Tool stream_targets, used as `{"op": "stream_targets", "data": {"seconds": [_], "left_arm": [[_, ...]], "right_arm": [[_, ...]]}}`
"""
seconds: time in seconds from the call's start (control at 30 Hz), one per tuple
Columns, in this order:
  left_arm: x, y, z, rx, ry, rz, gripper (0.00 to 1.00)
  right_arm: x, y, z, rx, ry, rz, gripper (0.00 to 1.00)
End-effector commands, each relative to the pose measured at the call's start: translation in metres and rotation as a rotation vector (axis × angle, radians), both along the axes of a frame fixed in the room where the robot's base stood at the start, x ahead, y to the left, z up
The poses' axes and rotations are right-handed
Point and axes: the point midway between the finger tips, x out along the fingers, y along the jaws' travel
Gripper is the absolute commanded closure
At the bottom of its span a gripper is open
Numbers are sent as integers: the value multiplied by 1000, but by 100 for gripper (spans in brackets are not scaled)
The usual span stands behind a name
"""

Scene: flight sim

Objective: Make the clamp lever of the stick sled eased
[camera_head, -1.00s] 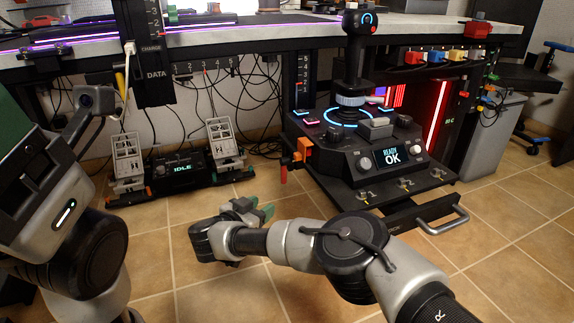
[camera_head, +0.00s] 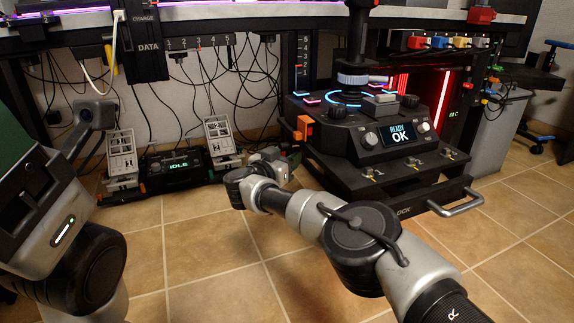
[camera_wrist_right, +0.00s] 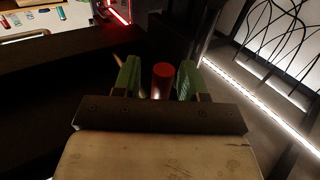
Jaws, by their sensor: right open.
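The stick sled (camera_head: 380,155) is the dark console with a tall stick and a lit "READY OK" screen, under the bench at centre right. An orange clamp block (camera_head: 303,128) is on its left side. The red end of the clamp lever (camera_wrist_right: 162,76) shows in the right wrist view between the two green fingers. My right gripper (camera_head: 288,158) is low beside the sled's left side, below the orange block. It is open, with a finger on each side of the red lever end; contact cannot be told.
Two pedals (camera_head: 121,155) with an "IDLE" unit (camera_head: 172,170) stand on the floor at left. Cables hang behind them. A metal handle (camera_head: 455,203) sticks out at the sled's front right. The tiled floor in front is clear.

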Motion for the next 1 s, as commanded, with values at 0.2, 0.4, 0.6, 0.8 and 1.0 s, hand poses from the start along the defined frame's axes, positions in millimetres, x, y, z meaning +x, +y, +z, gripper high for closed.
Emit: {"op": "stream_targets", "data": {"seconds": [0.2, 0.4, 0.6, 0.8, 1.0], "left_arm": [[0, 0, -2, 0, -1, 0, 33], [0, 0, -1, 0, -1, 0, 33], [0, 0, -2, 0, -1, 0, 33], [0, 0, -1, 0, 0, 0, 33], [0, 0, 6, 0, 0, 0, 33]], "right_arm": [[2, -1, 1, 0, 0, 1, 58], [2, -1, 1, 1, 1, 1, 72], [2, -1, 0, 1, 1, 1, 100], [1, -1, 0, 1, 1, 1, 100], [1, -1, 2, -7, 27, 2, 100]]}}
